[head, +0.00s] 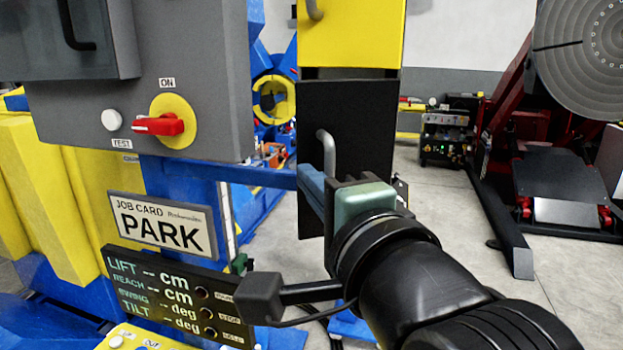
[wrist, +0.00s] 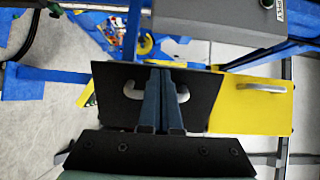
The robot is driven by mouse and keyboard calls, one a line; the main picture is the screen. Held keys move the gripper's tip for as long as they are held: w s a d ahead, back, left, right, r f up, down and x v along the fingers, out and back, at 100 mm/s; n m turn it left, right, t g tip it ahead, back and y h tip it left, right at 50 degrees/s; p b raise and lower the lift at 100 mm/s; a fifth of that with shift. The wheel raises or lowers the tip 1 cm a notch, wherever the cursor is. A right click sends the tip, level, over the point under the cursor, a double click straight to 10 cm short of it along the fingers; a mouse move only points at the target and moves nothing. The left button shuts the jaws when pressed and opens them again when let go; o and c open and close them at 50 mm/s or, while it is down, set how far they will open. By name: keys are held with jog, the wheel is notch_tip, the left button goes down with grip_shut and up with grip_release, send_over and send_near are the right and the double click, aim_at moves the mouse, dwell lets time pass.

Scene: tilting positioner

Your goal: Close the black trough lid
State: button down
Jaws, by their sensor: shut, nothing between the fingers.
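The black trough lid (head: 365,115) is a flat dark panel that appears upright in the head view, below a yellow panel. A pale bar handle (head: 327,150) is fixed on its face. My gripper (head: 306,178) is in front of the lid, close to the lower end of the handle; its fingers are together and empty. In the wrist view, the lid (wrist: 108,97) lies behind my gripper (wrist: 165,75). The handle (wrist: 130,91) shows on both sides of the fingers, which hide its middle. I cannot tell whether the fingers touch the handle or lid.
The yellow panel (head: 350,45) with its own handle adjoins the lid. A grey control box (head: 150,80) with a red switch (head: 160,126) stands left, above a PARK card (head: 160,224) and a readout panel (head: 175,295). Grey floor (head: 430,215) is open to the right.

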jog(key=shift+w+a, duration=0.1)
jog(key=shift+w, duration=0.1)
jog(key=shift+w+a+p, duration=0.3)
jog(key=shift+w+a, duration=0.05)
